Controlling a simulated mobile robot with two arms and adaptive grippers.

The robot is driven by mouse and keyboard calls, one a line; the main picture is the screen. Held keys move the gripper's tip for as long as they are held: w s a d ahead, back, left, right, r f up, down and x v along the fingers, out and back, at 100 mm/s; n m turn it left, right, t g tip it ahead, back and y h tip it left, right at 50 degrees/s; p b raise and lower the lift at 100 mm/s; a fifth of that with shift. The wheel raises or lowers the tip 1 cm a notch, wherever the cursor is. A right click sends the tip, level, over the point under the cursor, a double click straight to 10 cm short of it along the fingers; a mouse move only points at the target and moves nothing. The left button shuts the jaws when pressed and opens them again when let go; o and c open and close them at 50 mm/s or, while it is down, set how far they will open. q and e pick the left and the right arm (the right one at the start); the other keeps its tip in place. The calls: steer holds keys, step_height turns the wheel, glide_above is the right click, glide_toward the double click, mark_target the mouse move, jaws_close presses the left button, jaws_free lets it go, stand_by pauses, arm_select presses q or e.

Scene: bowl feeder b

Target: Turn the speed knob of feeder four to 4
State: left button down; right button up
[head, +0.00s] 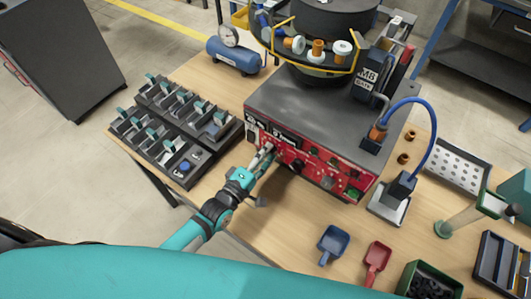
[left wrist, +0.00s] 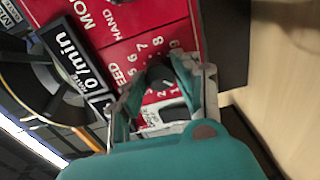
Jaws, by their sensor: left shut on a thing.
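The feeder's red control panel (head: 312,165) is on the front of a dark grey housing. My left gripper (head: 266,152) reaches the left part of this panel. In the left wrist view, the dark speed knob (left wrist: 160,72) sits between the fingers of my left gripper (left wrist: 163,82), which are shut on it. White scale numbers, including 6, 7, 8 and 9, and part of the word SPEED show around the knob. The fingers hide part of the scale, and I cannot tell where the pointer stands. My right gripper is not in view.
Black bins (head: 180,125) are left. Blue (head: 332,243) and red scoops (head: 376,258) lie in front.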

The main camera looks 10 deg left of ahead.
arm_select(q)
steer(key=m+p, duration=0.1)
steer(key=m, duration=2.2)
steer(key=shift+f, duration=0.1)
steer(key=shift+m, duration=0.3)
stand_by(0.4)
steer(key=c, duration=1)
jaws_free()
steer(key=shift+o, duration=0.2)
steer(key=v, duration=1.2)
